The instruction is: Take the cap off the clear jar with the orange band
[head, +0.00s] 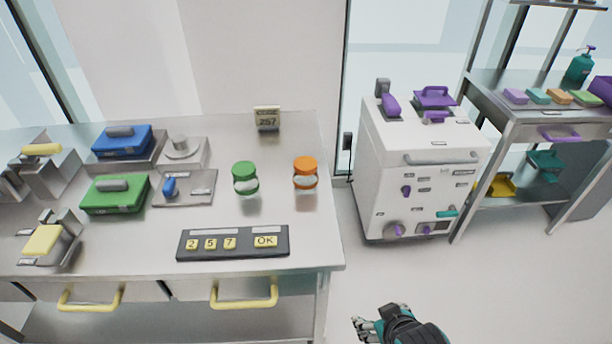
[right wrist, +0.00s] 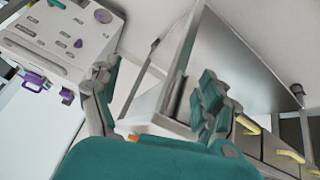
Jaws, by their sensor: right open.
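The clear jar with the orange band (head: 306,180) stands upright near the right end of the steel table, with an orange cap (head: 305,164) on top. A similar jar with a green cap and band (head: 245,178) stands to its left. My right gripper (head: 364,328) is low in the head view, in front of the table's right end and well away from the jar. In the right wrist view its fingers (right wrist: 160,100) are spread apart with nothing between them. The left gripper is not in view.
The steel table (head: 215,217) also holds a keypad (head: 233,243), a small 257 sign (head: 267,118), and blue (head: 122,141) and green cases (head: 115,194). A white cabinet (head: 420,165) stands right of the table. Yellow handles (head: 244,297) stick out in front. Table around the orange jar is clear.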

